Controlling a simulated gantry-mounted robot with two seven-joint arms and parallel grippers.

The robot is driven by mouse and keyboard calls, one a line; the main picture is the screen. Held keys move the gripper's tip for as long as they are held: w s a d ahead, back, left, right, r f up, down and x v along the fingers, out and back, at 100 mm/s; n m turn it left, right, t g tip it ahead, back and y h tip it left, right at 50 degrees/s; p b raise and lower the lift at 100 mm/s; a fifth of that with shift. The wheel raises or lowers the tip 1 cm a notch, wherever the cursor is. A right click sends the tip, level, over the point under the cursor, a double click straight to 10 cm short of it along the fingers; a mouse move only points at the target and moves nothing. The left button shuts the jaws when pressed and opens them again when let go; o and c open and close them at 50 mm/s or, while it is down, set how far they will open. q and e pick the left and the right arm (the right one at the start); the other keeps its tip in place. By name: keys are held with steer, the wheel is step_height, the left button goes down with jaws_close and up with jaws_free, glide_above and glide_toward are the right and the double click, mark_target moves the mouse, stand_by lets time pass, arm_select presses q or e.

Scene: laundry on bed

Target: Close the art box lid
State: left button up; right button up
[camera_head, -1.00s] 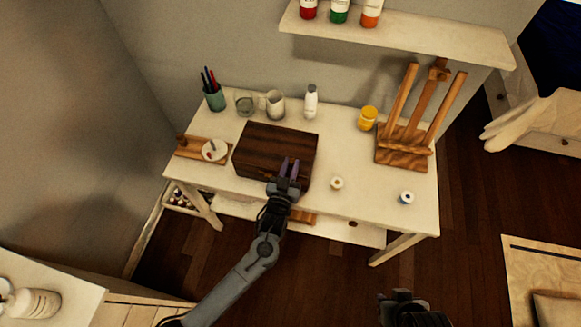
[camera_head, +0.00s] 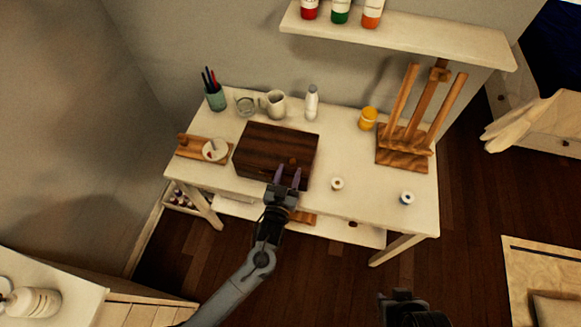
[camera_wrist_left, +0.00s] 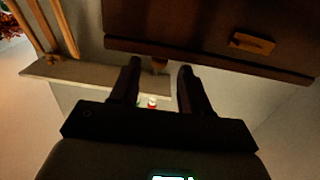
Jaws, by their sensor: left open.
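The art box (camera_head: 265,147) is a dark brown wooden box on the white table, and its lid looks flat and shut in the head view. A small round brown knob (camera_head: 293,161) shows near its front right. My left gripper (camera_head: 287,174) is open and empty at the box's front side; whether it touches is unclear. In the left wrist view the box (camera_wrist_left: 200,30) fills the top, with a brass-coloured plate (camera_wrist_left: 252,43) on it, and my left gripper's fingers (camera_wrist_left: 158,72) are spread just below its edge. My right gripper (camera_head: 403,300) is dark at the bottom; its fingers are unclear.
On the white table (camera_head: 345,220), a palette board (camera_head: 190,148) lies left of the box. A pen cup (camera_head: 215,98), jug (camera_head: 275,103), white bottle (camera_head: 311,102) and yellow jar (camera_head: 368,118) stand behind. Two small jars sit front right, an easel (camera_head: 403,150) at the right. A shelf (camera_head: 430,38) is above.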

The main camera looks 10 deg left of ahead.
arm_select(q)
steer(key=s, duration=0.8)
steer(key=shift+a, duration=0.25)
steer(key=shift+s, duration=0.1)
steer(key=s+a+f+n+g, duration=0.1)
steer(key=s+a+g, duration=0.3)
steer(key=s+a, duration=0.45)
steer(key=s+a+r+m+g+y, duration=0.1)
steer(key=s+a+r+m+g, duration=0.2)
steer(key=s+g, duration=0.85)
step_height(320, 180, up, 22)
steer(key=s+a+t+p, duration=0.1)
steer(key=p, duration=2.1)
steer(key=shift+s+n, duration=0.4)
